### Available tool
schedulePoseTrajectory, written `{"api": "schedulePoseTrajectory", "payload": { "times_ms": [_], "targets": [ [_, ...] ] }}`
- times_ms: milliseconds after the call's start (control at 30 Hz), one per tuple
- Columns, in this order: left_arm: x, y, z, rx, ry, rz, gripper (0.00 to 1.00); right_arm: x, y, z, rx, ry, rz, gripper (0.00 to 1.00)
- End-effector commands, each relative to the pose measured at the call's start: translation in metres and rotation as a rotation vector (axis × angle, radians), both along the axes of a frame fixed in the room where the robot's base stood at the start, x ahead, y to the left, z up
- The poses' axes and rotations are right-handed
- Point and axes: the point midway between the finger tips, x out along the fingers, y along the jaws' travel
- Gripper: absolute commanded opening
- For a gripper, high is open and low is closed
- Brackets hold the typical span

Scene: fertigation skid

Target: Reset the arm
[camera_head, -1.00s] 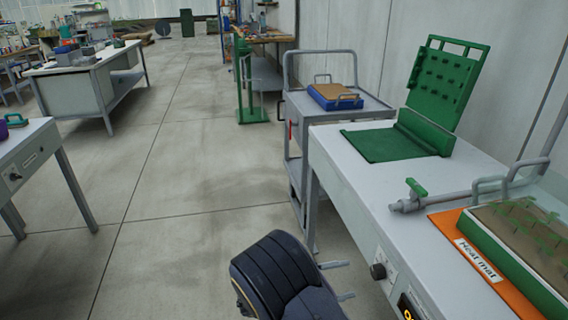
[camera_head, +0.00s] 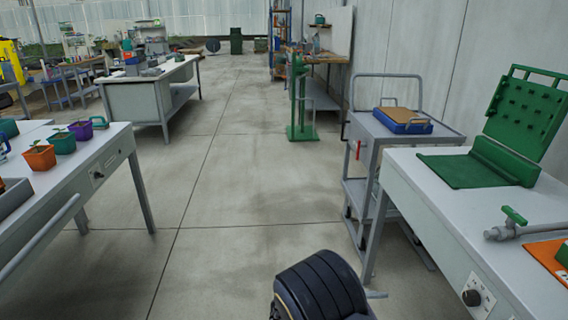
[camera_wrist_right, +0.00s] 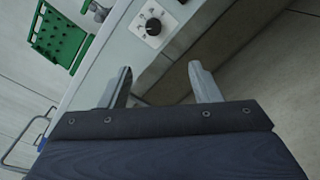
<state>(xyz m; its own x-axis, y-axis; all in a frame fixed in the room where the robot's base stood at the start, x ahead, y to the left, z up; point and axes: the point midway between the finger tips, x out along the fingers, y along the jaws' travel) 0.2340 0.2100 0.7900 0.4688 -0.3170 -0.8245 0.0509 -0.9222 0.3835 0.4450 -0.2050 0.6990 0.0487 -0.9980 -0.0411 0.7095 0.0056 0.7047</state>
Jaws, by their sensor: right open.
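My right gripper (camera_wrist_right: 160,85) is open in the right wrist view, its two fingers apart with nothing between them. Beyond the fingers is the front of the right-hand bench with a black knob (camera_wrist_right: 153,27). In the head view my right wrist shows as a dark ribbed housing at the bottom centre, in front of the right bench (camera_head: 425,180). A small part of one finger shows beside the housing. My left arm and gripper are not in view.
A grey cart (camera_head: 375,140) with a blue tray (camera_head: 402,122) stands beyond the right bench. A green hinged press (camera_head: 525,120) and a green-handled valve (camera_head: 514,216) sit on the bench. The left bench (camera_head: 100,155) holds several pots. The aisle floor (camera_head: 215,200) between is clear.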

Motion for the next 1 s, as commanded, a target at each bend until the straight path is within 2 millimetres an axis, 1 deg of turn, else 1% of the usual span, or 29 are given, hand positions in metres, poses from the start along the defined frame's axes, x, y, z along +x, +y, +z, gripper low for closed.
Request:
{"api": "schedulePoseTrajectory", "payload": {
  "times_ms": [267,367,567,667,767,900,1000],
  "targets": [
    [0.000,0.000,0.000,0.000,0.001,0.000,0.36,-0.018,-0.020,0.001,0.146,0.012,-0.098,0.57],
    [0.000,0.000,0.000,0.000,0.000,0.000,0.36,-0.027,-0.028,0.001,0.227,0.015,-0.146,0.57],
    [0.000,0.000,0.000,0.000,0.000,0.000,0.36,-0.056,-0.045,0.002,0.451,0.008,-0.273,0.57],
    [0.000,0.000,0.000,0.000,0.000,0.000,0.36,-0.076,-0.052,0.004,0.606,-0.009,-0.351,0.57],
    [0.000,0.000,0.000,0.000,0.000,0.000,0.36,-0.101,-0.055,0.008,0.810,-0.052,-0.440,0.57],
    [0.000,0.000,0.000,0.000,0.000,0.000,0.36,-0.136,-0.049,0.019,1.118,-0.154,-0.549,0.57],
    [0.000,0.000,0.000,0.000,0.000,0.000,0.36,-0.156,-0.040,0.031,1.321,-0.259,-0.595,0.57]
  ]
}}
